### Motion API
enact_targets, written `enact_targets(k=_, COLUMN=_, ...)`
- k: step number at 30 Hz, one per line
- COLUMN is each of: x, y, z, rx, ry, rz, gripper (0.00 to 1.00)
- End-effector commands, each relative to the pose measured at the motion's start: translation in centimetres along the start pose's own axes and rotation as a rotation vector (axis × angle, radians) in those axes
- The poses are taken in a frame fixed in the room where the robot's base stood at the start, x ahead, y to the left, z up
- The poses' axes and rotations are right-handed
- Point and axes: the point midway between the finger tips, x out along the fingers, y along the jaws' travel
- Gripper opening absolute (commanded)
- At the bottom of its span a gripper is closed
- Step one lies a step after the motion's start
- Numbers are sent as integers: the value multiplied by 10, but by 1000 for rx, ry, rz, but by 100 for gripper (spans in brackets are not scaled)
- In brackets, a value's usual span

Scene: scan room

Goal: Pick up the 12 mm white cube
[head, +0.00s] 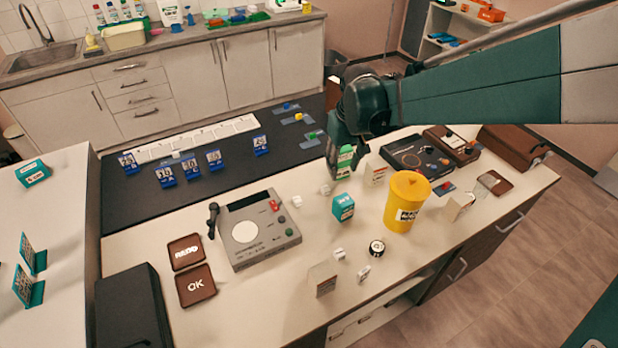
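Several small white blocks are on the counter in the head view. One white block (325,190) is below my gripper, and another white block (297,201) is beside the grey device. A third white block (340,254) is nearer the front. A smaller white piece (176,154) lies on the dark mat. I cannot tell which is the 12 mm cube. My gripper (338,160) points down over the counter's middle, apart from these blocks as far as I can see. Its fingertips are dark and overlap a green and white box, so their opening is unclear.
A grey device (255,230) and two brown trays (195,285) are at left. A teal box (343,207) and yellow tub (407,203) stand in the middle. A white carton (376,173) is near my gripper. Blue numbered stands (190,168) line the dark mat (120,207).

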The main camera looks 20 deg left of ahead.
Motion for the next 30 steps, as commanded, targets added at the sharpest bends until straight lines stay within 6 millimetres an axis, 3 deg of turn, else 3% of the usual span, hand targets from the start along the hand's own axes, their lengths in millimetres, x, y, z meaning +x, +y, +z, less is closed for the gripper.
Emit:
enact_targets(k=9, x=56, y=-46, z=-37, rx=-80, ry=-60, rz=-16, gripper=35)
enact_targets(k=21, x=128, y=-106, z=-66, rx=-171, ry=-133, rz=-30, gripper=35)
enact_targets(k=30, x=151, y=-125, z=-72, rx=-199, ry=-155, rz=-34, gripper=35)
